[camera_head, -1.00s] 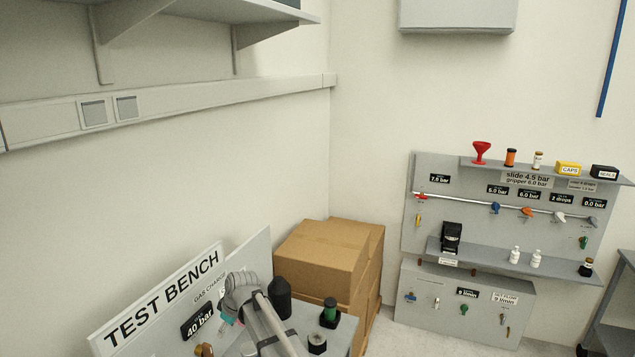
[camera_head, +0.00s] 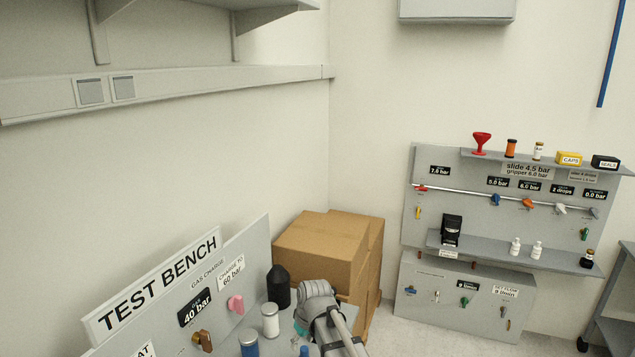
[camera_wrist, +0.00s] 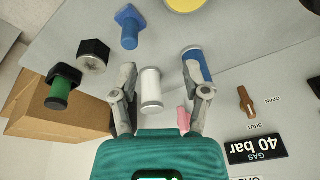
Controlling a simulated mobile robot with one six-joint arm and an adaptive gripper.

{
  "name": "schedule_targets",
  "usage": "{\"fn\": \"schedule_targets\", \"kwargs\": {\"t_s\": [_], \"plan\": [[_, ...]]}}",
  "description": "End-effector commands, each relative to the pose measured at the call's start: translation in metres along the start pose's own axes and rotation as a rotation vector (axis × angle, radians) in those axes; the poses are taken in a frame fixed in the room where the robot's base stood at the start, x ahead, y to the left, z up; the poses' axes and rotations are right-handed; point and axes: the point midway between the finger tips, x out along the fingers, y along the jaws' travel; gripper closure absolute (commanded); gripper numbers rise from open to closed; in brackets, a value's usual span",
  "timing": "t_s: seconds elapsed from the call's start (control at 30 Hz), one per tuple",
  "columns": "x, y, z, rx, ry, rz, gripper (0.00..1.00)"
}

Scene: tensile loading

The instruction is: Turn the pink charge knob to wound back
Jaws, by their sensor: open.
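The pink charge knob (camera_head: 235,304) sits on the test bench panel, right of the "40 bar" gas display (camera_head: 195,307) and below the "charge to 60 bar" label (camera_head: 231,273). In the wrist view the pink knob (camera_wrist: 183,118) shows only partly, behind the gripper's body and beside the right finger. My gripper (camera_wrist: 159,72) is open and nothing is held in it. In the head view my arm's end is right of the knob and apart from it; the fingertips are hidden there.
A white cylinder (camera_wrist: 150,90) shows between my fingers in the wrist view, and a blue cylinder (camera_wrist: 197,66) by the right finger. A black bottle (camera_head: 278,287) stands near the knob. A brown handle (camera_head: 203,340) is left of it. Cardboard boxes (camera_head: 325,247) stand behind the bench.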

Motion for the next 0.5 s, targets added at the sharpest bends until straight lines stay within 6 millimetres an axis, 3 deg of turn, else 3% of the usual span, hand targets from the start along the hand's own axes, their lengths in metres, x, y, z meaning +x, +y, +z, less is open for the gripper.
{"fn": "schedule_targets", "kwargs": {"t_s": [0.03, 0.1, 0.3, 0.5], "plan": [[0.005, 0.012, 0.029, 0.059, -0.016, 0.011, 0.4], [0.005, 0.027, 0.058, 0.137, -0.038, 0.028, 0.4], [0.007, 0.061, 0.141, 0.365, -0.1, 0.075, 0.4], [0.007, 0.08, 0.208, 0.556, -0.15, 0.115, 0.4]]}}
